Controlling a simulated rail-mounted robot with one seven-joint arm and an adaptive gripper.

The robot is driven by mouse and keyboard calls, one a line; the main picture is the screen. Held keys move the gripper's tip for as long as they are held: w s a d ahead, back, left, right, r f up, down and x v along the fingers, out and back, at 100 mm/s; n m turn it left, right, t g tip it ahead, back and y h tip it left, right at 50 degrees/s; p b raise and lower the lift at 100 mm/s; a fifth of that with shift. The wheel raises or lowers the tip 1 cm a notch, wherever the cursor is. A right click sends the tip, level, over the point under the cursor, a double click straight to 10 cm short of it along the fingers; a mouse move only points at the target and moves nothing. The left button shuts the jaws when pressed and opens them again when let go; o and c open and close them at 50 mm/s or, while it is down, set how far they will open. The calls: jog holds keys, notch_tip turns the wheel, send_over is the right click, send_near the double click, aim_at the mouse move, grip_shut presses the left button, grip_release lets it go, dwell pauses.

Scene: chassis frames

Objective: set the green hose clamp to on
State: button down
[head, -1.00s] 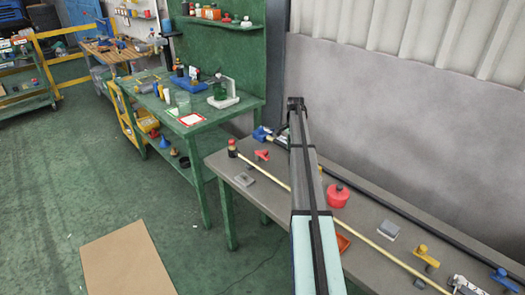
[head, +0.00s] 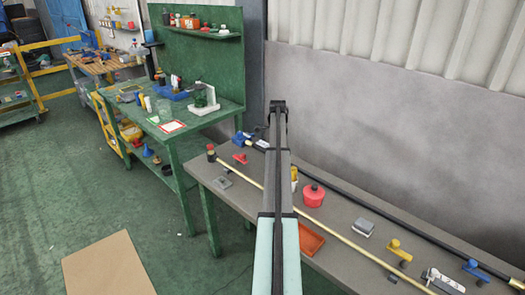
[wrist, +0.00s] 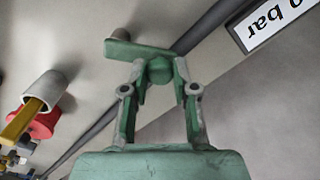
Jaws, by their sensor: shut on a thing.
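In the wrist view, the green hose clamp shows as a flat green lever (wrist: 140,49) with a rounded green hub (wrist: 160,71) below it. The lever lies nearly level in the picture, at an angle to the dark hose behind it. My green gripper (wrist: 160,76) has one finger on each side of the hub and is shut on it. The clamp's seat on the hose is partly hidden by the lever and fingers. In the head view, my arm hides the gripper and I cannot make out the green clamp.
A dark hose (head: 372,206) and a yellowish rod (head: 340,236) run along the grey table. A red pot (head: 313,194), an orange tray (head: 309,240), a yellow lever (head: 398,248) and a blue lever (head: 475,268) are nearby. A "0 bar" label (wrist: 265,22) is at upper right.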

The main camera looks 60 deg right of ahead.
jog(key=shift+s, duration=0.1)
dwell(0.3)
jog(key=c, duration=0.9)
grip_release()
notch_tip(320, 180, up, 12)
